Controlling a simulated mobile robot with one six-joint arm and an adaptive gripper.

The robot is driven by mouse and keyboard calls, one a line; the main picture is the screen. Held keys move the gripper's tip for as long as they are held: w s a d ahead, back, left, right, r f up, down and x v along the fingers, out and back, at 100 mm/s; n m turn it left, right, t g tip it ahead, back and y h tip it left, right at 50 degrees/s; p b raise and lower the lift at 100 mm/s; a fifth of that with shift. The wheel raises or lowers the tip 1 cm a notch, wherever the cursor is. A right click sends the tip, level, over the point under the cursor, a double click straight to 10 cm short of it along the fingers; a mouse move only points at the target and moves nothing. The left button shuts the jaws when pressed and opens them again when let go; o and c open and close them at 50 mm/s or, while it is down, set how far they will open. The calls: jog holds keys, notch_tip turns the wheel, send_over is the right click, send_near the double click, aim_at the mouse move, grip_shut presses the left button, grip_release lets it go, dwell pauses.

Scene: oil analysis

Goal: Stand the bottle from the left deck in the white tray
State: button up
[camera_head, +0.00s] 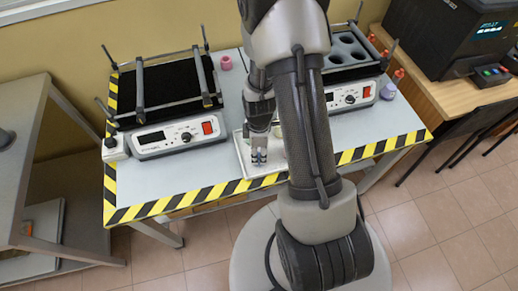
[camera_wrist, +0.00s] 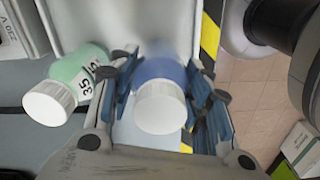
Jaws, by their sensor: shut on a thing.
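In the wrist view, my gripper (camera_wrist: 164,87) is shut on a bottle with a white cap and a blue body (camera_wrist: 160,72). Its blue fingers press on both sides below the cap. The white tray (camera_wrist: 105,18) lies beneath; I cannot tell whether the bottle's base touches its floor. In the head view, my gripper (camera_head: 259,156) is low over the white tray (camera_head: 240,150), between the two shakers, and my arm hides much of the tray. The left deck (camera_head: 165,88) is a black mat inside a metal frame, with no bottle visible on it.
A green bottle (camera_wrist: 68,85) with a white cap and a label reading 35 is close left of my gripper. The right shaker (camera_head: 350,95) has a holed rack. A pink item (camera_head: 226,63) and a purple one (camera_head: 388,91) stand on the table. Striped tape marks its front edge.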

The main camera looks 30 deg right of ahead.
jog(key=shift+f+b, duration=0.5)
jog(key=shift+f, duration=0.15)
jog(key=o, duration=1.4)
notch_tip(320, 180, up, 12)
jog(key=shift+r, duration=0.1)
jog(key=shift+r, duration=0.15)
jog(key=s+a+r+m+t, duration=0.1)
jog(key=s+a+r+m, duration=0.15)
jog(key=r, duration=0.45)
jog(key=s+a+r+m+t, duration=0.1)
jog(key=a+r+m, duration=0.2)
jog(key=r, duration=0.4)
jog(key=s+a+r+m+t, duration=0.1)
jog(key=s+r+m, duration=0.1)
jog(key=s, duration=0.1)
jog(key=s+a+r+m, duration=0.2)
jog(key=s+r, duration=0.1)
jog(key=s+a+r+m+t, duration=0.1)
jog(key=s+a+r+m, duration=0.1)
jog(key=s+r, duration=0.1)
jog(key=shift+s+r+t, duration=0.1)
jog(key=shift+s+t, duration=0.2)
jog(key=shift+s, duration=0.2)
